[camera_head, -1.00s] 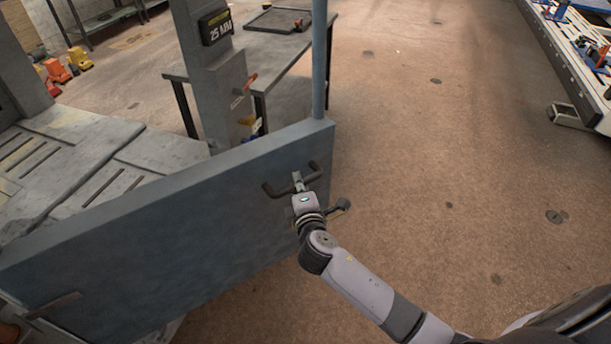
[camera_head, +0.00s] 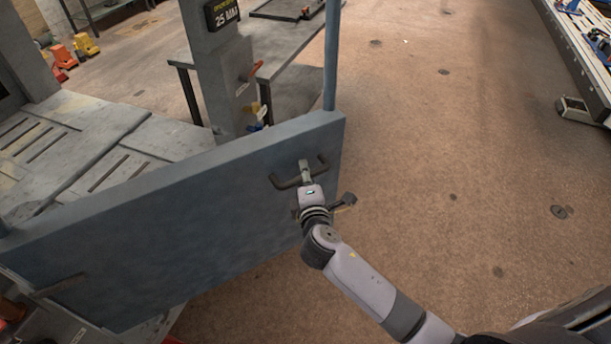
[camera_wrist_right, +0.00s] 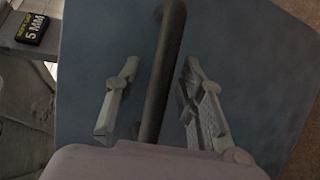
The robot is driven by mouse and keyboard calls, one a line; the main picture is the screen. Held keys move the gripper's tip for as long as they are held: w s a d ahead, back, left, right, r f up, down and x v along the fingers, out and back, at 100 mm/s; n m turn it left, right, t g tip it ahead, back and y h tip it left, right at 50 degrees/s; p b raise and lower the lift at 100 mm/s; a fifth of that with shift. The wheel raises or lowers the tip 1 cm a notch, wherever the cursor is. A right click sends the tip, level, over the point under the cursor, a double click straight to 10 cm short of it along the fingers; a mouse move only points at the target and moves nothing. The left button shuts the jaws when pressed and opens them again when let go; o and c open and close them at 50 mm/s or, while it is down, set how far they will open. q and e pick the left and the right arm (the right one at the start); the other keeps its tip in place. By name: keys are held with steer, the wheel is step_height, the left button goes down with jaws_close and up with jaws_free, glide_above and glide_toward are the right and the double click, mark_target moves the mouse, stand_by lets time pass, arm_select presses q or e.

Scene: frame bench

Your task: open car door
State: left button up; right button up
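The blue-grey car door (camera_head: 190,225) stands ajar in the head view, its right end out over the brown floor. A dark bar handle (camera_head: 285,184) is on its face near the right end. My right gripper (camera_head: 305,172) is at this handle. In the right wrist view, the fingers of the right gripper (camera_wrist_right: 162,65) are spread on either side of the handle bar (camera_wrist_right: 163,75), with visible gaps to it. My left gripper is not in view.
Slotted grey floor panels (camera_head: 75,155) lie left. A long bench (camera_head: 580,50) is far right. The floor (camera_head: 440,150) between is clear.

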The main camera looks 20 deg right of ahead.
steer(key=shift+s, duration=0.1)
steer(key=v, duration=1.2)
steer(key=s+d+f+m+g+y+b, duration=0.15)
steer(key=s+f+g, duration=0.25)
steer(key=f, duration=1.2)
steer(key=s+f+m+g+y, duration=0.1)
steer(key=s+f+m+g, duration=0.15)
steer(key=f, duration=1.45)
steer(key=s+d+f+m+g, duration=0.2)
steer(key=s+f+m, duration=0.1)
steer(key=s+f, duration=0.4)
steer(key=s+d+f+m+g+b, duration=0.1)
steer(key=s+f+m+g, duration=0.2)
steer(key=s+f, duration=0.5)
steer(key=s+d+f+m+g+b, duration=0.1)
steer(key=s+f, duration=0.7)
steer(key=s, duration=0.9)
steer(key=d+m+g, duration=0.1)
steer(key=m+g, duration=0.1)
steer(key=m, duration=0.1)
steer(key=shift+s+d+f, duration=0.15)
steer(key=shift+s+d, duration=0.05)
steer(key=shift+d, duration=0.15)
